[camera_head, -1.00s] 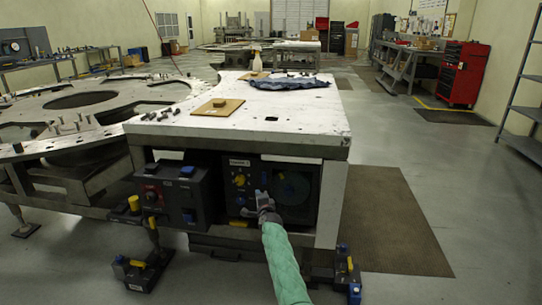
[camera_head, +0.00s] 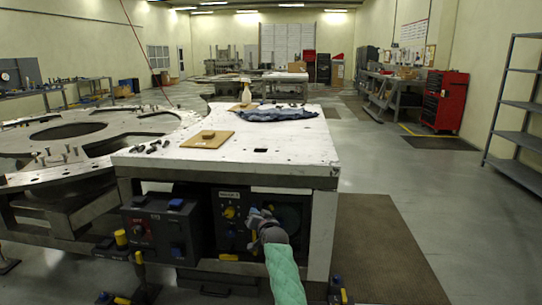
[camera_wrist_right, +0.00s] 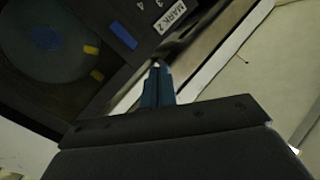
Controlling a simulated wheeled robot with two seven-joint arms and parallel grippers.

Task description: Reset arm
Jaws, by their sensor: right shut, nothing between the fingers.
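My right arm in its green sleeve comes up from the bottom of the head view. Its gripper (camera_head: 256,213) is in front of the dark control panel (camera_head: 229,228) under the white-topped table (camera_head: 270,150). In the right wrist view the blue fingers (camera_wrist_right: 157,82) are closed together and empty. My left gripper is not in view.
A second control box (camera_head: 160,230) with red and blue controls is left of the panel. The tabletop holds a brown board (camera_head: 206,139), a blue cloth (camera_head: 278,115) and several bolts (camera_head: 152,147). A round turret plate (camera_head: 60,148) is at left. Floor to the right is open.

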